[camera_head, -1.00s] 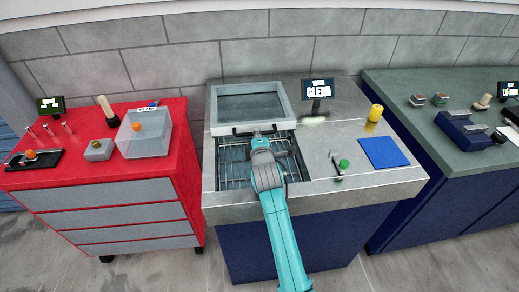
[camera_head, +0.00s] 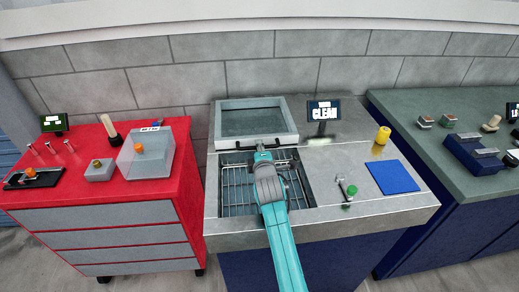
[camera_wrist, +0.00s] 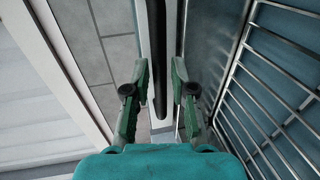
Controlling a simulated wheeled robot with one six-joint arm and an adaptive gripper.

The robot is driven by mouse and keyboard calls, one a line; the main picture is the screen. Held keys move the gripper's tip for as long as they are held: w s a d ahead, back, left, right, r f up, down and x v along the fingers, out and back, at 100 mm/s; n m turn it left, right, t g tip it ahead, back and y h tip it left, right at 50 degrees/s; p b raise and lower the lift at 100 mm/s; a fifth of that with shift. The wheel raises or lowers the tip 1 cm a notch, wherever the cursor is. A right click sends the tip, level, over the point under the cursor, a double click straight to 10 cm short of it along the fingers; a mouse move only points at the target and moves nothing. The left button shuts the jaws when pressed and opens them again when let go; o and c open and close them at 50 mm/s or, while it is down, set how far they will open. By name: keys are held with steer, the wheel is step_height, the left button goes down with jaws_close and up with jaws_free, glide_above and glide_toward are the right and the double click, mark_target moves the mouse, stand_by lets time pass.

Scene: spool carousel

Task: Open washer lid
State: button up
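The washer lid (camera_head: 290,122), a pale grey frame around a dark window, stands raised at the back of the washer's basin. Its black handle bar (camera_head: 228,148) runs along the lid's lower front edge. My gripper (camera_head: 260,149) is at the middle of this handle. In the wrist view my gripper (camera_wrist: 160,75) is open, with its green-grey fingers on either side of the black handle (camera_wrist: 157,50) and visible gaps to both. The basin with its wire rack (camera_head: 236,182) shows uncovered beneath my arm.
A red cabinet (camera_head: 187,172) stands left, a green-topped counter (camera_head: 425,145) right.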

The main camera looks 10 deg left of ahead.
steer(key=shift+s, duration=0.1)
steer(key=v, duration=1.1)
steer(key=shift+s, duration=0.4)
steer(key=shift+d, duration=0.2)
